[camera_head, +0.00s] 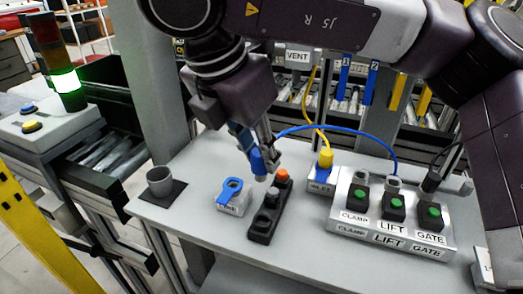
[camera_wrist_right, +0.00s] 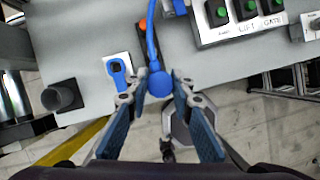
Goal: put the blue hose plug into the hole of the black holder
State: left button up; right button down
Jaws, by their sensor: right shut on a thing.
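My right gripper (camera_head: 262,147) hangs above the table and is shut on the blue hose plug (camera_head: 258,162). In the right wrist view the plug (camera_wrist_right: 159,84) sits between the two fingertips, with its blue hose running away at the top. The black holder (camera_head: 263,238) is a narrow strip on the table below the plug. It carries an orange piece at its far end and dark round features along its length. The plug's lower end is close to the holder in the head view; I cannot tell the gap. My left gripper is not in view.
A blue ring-shaped tag on a small white block (camera_head: 231,196) stands left of the holder. A grey cup (camera_head: 160,181) stands further left. A yellow plug (camera_head: 325,158) and a button panel (camera_head: 390,225) stand to the right. The blue hose (camera_head: 345,130) arches towards the panel.

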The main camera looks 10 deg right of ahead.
aim_at(258, 178)
jog(key=shift+s+d+f+b, duration=0.1)
jog(key=shift+f+b, duration=0.9)
jog(key=shift+f, duration=0.2)
jog(key=shift+f+b, duration=0.95)
jog(key=shift+f, duration=0.05)
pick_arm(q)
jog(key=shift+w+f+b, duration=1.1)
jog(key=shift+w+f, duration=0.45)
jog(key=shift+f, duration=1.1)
pick_arm(e)
jog(key=shift+f, duration=1.1)
jog(key=shift+f+b, duration=1.5)
jog(key=shift+f, duration=0.05)
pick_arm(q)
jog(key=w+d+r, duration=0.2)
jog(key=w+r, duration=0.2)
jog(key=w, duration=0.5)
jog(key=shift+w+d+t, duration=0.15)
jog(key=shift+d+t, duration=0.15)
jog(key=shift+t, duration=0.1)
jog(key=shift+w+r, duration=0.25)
